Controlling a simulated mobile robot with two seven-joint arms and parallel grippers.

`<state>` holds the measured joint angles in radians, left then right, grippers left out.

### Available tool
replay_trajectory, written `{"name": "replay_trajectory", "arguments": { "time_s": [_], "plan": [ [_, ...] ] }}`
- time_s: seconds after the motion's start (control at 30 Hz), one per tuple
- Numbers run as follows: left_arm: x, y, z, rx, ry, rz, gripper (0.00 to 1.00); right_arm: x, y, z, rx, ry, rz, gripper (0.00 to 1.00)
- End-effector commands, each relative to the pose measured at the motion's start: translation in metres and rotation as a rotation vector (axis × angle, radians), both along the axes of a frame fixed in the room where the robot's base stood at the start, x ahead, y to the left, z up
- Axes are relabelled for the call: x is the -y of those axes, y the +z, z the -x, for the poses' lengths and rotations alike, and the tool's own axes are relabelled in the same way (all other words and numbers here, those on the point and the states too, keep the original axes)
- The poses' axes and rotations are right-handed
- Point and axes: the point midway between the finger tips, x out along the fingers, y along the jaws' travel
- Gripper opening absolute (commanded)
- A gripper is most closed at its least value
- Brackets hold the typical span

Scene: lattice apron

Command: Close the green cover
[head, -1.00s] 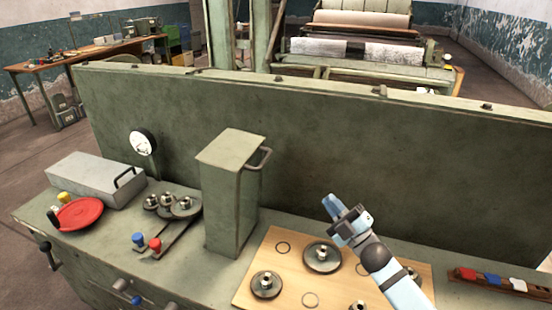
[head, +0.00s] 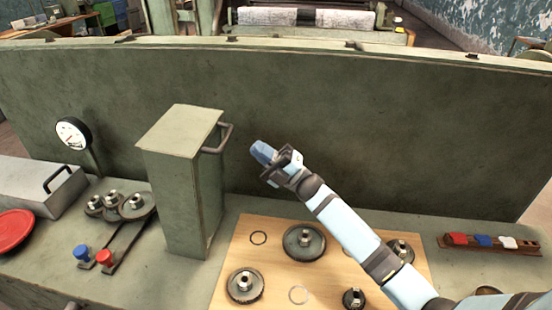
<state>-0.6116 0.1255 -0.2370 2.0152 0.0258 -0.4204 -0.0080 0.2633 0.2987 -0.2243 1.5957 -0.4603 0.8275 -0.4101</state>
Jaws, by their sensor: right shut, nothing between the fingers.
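The green cover (head: 182,190) is a tall box-shaped piece standing upright on the bench, with a flat, lighter top. A bar handle (head: 228,136) sticks out near the top of its right side. My right gripper (head: 262,152) is shut and empty. It is just right of the handle in the picture, with a small gap between them; the depth between them is hard to judge. My left gripper is not in view.
A wooden board (head: 272,228) with gears and rings lies under my right arm. Three gears (head: 132,206) and blue and red knobs sit left of the cover. A grey box (head: 38,188) and a red disc (head: 12,230) are farther left. A high green panel (head: 350,130) stands behind.

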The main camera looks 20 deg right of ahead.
Motion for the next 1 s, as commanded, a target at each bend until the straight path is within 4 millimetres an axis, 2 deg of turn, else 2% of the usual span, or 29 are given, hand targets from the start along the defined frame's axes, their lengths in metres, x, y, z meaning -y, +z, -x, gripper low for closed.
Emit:
{"name": "replay_trajectory", "arguments": {
  "time_s": [0.1, 0.33, 0.83, 1.0],
  "plan": [
    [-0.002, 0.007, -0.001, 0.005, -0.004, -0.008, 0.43, -0.015, 0.018, -0.010, 0.001, 0.001, 0.000, 0.00],
    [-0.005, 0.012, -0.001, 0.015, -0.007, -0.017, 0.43, -0.032, 0.032, -0.021, -0.002, 0.000, 0.000, 0.00],
    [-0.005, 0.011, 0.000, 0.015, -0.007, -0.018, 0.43, -0.035, 0.035, -0.023, -0.002, -0.001, 0.002, 0.00],
    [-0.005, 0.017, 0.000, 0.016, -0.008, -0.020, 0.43, -0.037, 0.042, -0.030, -0.012, -0.001, 0.022, 0.00]
  ]
}}
